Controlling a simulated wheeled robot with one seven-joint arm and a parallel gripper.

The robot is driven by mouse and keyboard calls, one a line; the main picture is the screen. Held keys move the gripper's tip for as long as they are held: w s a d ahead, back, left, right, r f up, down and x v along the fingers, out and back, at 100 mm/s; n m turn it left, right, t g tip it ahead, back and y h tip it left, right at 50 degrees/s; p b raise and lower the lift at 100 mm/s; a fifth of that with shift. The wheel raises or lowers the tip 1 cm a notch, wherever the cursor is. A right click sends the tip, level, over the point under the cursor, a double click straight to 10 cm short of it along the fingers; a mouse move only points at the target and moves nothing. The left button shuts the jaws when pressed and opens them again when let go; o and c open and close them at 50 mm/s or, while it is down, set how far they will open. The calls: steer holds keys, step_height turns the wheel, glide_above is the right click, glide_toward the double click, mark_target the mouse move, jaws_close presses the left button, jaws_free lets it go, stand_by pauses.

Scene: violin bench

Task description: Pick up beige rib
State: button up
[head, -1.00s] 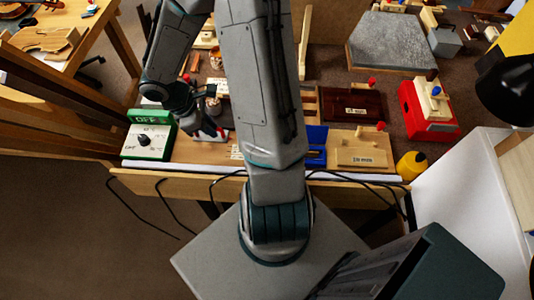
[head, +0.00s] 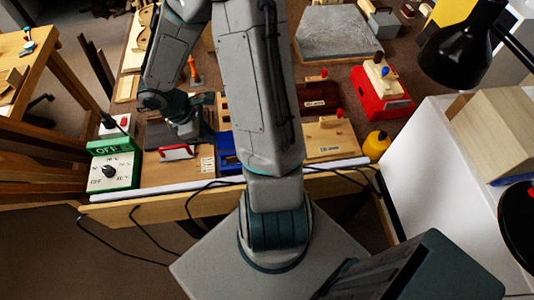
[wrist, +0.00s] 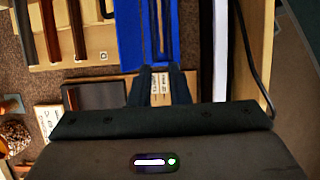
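In the wrist view, a light wooden rack (wrist: 95,55) at the upper left holds several strips, dark to brown. A pale strip (wrist: 107,8) at its right end, cut by the top edge, may be the beige rib; I cannot be sure. My gripper (wrist: 163,75) points down with its fingers apart and nothing visible held. Between the fingers shows a pale lettered card (wrist: 160,90), just below the blue slotted tray (wrist: 130,40). In the head view my gripper (head: 192,130) is over the bench, left of the blue tray (head: 228,160). My arm hides part of the bench.
A green switch box (head: 112,172) stands at the bench's left front. A red-handled block (head: 178,152) lies below my gripper. To the right are a wooden block (head: 330,142), a red box (head: 385,95) and a yellow bottle (head: 376,146). A black lamp (head: 465,45) overhangs the right.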

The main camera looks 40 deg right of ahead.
glide_above(235, 157)
steer(key=w+a, duration=0.2)
step_height(235, 157, down, 7)
steer(key=shift+s+f+b, duration=0.1)
steer(key=shift+b, duration=0.3)
steer(key=shift+x, duration=3)
steer(key=shift+s+a, duration=0.1)
jaws_close()
